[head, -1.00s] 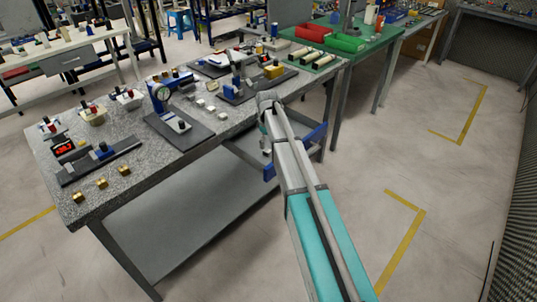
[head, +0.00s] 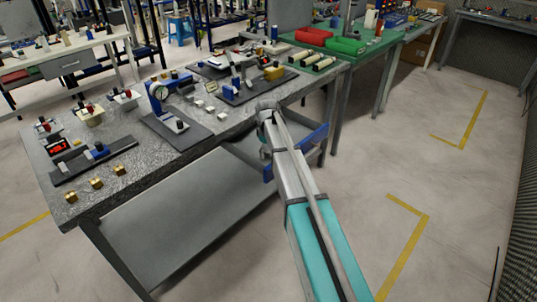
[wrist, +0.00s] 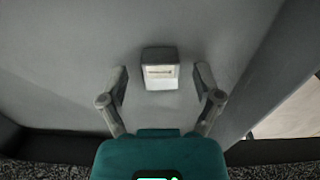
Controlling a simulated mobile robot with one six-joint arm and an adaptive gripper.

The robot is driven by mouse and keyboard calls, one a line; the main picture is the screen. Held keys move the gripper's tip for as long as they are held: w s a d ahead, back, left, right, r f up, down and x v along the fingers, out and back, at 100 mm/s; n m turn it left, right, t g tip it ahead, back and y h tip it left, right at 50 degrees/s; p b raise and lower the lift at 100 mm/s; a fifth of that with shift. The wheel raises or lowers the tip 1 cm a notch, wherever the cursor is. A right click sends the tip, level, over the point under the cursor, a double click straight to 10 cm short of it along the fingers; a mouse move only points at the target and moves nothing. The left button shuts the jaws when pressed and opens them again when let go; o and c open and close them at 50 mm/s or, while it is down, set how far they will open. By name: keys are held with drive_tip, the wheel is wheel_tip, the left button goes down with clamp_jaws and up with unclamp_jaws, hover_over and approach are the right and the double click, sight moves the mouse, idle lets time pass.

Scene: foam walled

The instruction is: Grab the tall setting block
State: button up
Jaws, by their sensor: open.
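In the wrist view, a pale grey block (wrist: 160,75) with a lighter face and a thin mark stands on a plain grey surface (wrist: 60,60). My gripper (wrist: 161,78) is open, with one finger left of the block and one right of it. Gaps show on both sides, so neither finger seems to touch it. In the head view, my arm reaches to the right end of the speckled bench (head: 130,163), and its wrist hangs down by the bench's front edge. My fingers and this block cannot be made out there.
A speckled edge shows along the bottom of the wrist view, close to my gripper. The bench top carries a dial gauge (head: 159,92), brass blocks (head: 96,184) and small white blocks. A grey lower shelf (head: 190,215) lies under it. Floor to the right is clear.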

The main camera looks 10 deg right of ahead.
clamp_jaws()
idle(0.4)
drive_tip(key=shift+r, duration=0.15)
wheel_tip(320, 180, up, 3)
drive_tip(key=p, duration=0.3)
drive_tip(key=s+r+p, duration=0.9)
drive_tip(key=s+p, duration=0.1)
drive_tip(key=s, duration=0.4)
drive_tip(key=shift+a+r, duration=0.2)
drive_tip(key=shift+r, duration=0.15)
idle(0.3)
